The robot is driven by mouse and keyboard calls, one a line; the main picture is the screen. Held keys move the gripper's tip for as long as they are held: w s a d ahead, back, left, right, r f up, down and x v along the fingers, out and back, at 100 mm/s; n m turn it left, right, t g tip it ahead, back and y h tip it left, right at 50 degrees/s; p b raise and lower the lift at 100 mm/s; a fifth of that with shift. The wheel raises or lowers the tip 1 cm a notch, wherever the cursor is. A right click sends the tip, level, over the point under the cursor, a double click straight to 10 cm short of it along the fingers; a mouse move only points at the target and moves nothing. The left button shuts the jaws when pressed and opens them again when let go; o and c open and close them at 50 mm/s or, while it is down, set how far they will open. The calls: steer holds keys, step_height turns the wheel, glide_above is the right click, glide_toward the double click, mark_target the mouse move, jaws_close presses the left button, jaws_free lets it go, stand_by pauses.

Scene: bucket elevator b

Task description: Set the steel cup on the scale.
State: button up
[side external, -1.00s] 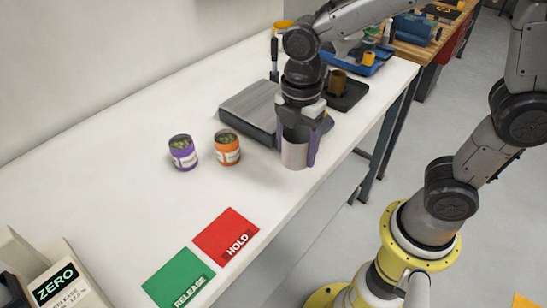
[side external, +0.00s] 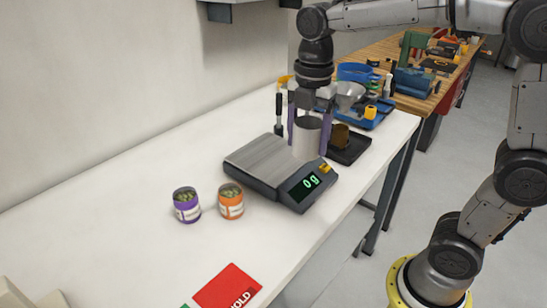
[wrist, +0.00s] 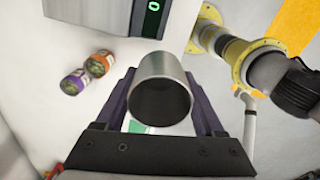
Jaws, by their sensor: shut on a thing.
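The steel cup (side external: 306,140) is upright between the fingers of my gripper (side external: 308,146), which is shut on it. In the wrist view the cup (wrist: 160,88) shows its open mouth and dark inside, with a finger on each side. The scale (side external: 262,163) has a flat grey plate and a green display reading 0 g. In the side view the cup overlaps the plate's far right edge and looks raised; the exact gap cannot be told. In the wrist view the scale (wrist: 100,14) lies at the top left, beside the cup.
A purple can (side external: 186,206) and an orange can (side external: 231,202) stand left of the scale. A red HOLD card (side external: 228,288) lies at the front. The table's middle left is clear.

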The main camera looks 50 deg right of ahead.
steer(key=w+d+m, duration=0.2)
steer(key=w+d, duration=0.2)
steer(key=d, duration=0.2)
glide_toward(271, 155)
steer(key=shift+s+a+f, duration=0.1)
steer(key=shift+s+f, duration=0.5)
steer(key=shift+s, duration=0.1)
steer(key=shift+w+f, duration=0.55)
steer(key=shift+f, duration=0.1)
steer(key=shift+w+f, duration=0.2)
steer(key=shift+f, duration=1.55)
steer(key=shift+f, duration=0.15)
